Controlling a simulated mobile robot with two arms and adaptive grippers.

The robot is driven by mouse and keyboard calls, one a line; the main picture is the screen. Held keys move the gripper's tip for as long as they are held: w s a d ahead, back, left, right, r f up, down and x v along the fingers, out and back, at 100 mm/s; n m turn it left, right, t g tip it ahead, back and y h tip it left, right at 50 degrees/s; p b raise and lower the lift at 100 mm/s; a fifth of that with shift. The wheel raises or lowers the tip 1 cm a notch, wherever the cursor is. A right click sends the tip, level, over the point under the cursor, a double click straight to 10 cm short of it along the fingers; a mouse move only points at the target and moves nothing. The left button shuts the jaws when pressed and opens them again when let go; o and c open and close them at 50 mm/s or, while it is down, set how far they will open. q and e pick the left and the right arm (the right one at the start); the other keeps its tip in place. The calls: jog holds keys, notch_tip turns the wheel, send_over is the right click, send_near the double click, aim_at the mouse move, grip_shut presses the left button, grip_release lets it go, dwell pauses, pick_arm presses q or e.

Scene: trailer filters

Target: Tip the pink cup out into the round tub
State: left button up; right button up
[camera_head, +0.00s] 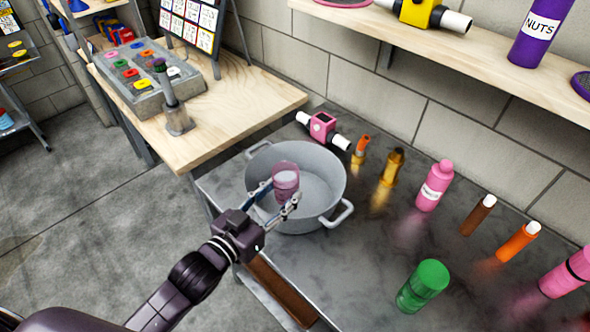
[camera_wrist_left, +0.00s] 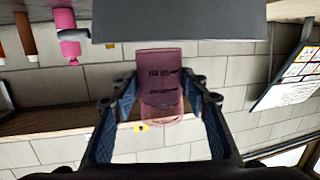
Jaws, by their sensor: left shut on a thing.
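The pink see-through cup (camera_head: 286,183) is between the fingers of my left gripper (camera_head: 276,200), which is shut on it. The cup is above the opening of the round grey tub (camera_head: 332,204) and looks about upright; a pale patch shows inside it. In the left wrist view the cup (camera_wrist_left: 160,85) sits between both fingers of the left gripper (camera_wrist_left: 160,100), with dark markings on its wall. A grey surface (camera_wrist_left: 180,20) at the top of that view is probably the tub. My right gripper is in neither view.
The tub stands on a dark table (camera_head: 375,265). To its right stand a pink bottle (camera_head: 434,185), a green jar (camera_head: 423,286) and several other bottles. A wooden bench (camera_head: 215,117) is at the left, a shelf (camera_head: 470,70) above.

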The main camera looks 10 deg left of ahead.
pick_arm(q)
jog(key=w+a+p, duration=0.2)
jog(key=w+a, duration=0.2)
jog(key=a, duration=0.1)
jog(key=r+p, duration=0.1)
jog(key=p, duration=0.1)
send_over(247, 172)
jog(key=a, duration=0.1)
jog(key=shift+a+r, duration=0.15)
jog(key=shift+a, duration=0.05)
jog(key=shift+d+r+m, duration=0.1)
jog(key=shift+m, duration=0.2)
jog(key=shift+d+r+m+g+y+p, duration=0.3)
jog(key=shift+d+r+m+g+p, duration=0.15)
jog(key=shift+m+p, duration=0.4)
jog(key=shift+d+f, duration=0.15)
jog(key=shift+f, duration=0.1)
jog(key=shift+d+f+m+y, duration=0.2)
jog(key=shift+d+m+y, duration=0.2)
jog(key=shift+m, duration=0.25)
jog(key=shift+d+f+m+g+y+b, duration=0.3)
jog(key=shift+d+m, duration=0.2)
jog(key=shift+m, duration=0.2)
